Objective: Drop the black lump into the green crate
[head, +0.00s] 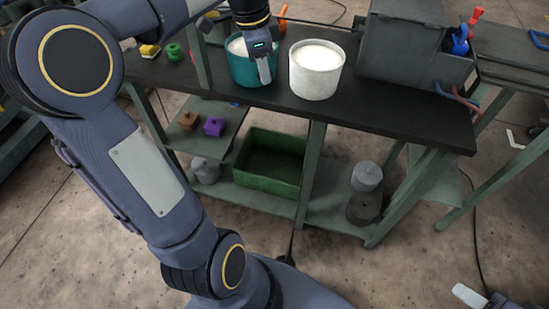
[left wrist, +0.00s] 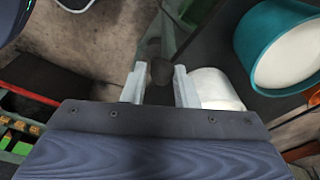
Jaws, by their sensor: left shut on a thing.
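My left gripper (head: 264,72) is above the bench top, in front of the teal pot in the head view. In the left wrist view its two pale fingers (left wrist: 158,84) are shut on a small dark lump (left wrist: 161,72). The lump is hidden behind the gripper in the head view. The green crate (head: 262,185) stands on the lower shelf under the bench, open at the top, and its visible inside looks empty. What seems to be my right gripper (head: 468,294) shows only partly at the bottom right of the head view, too little to tell its state.
A teal pot (head: 240,70) and a white pot (head: 316,84), both with pale contents, stand on the dark bench top (head: 400,115). A grey machine box (head: 415,60) is at the right. Bench legs (head: 310,165) flank the crate. Grey weights (head: 366,176) sit right of it.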

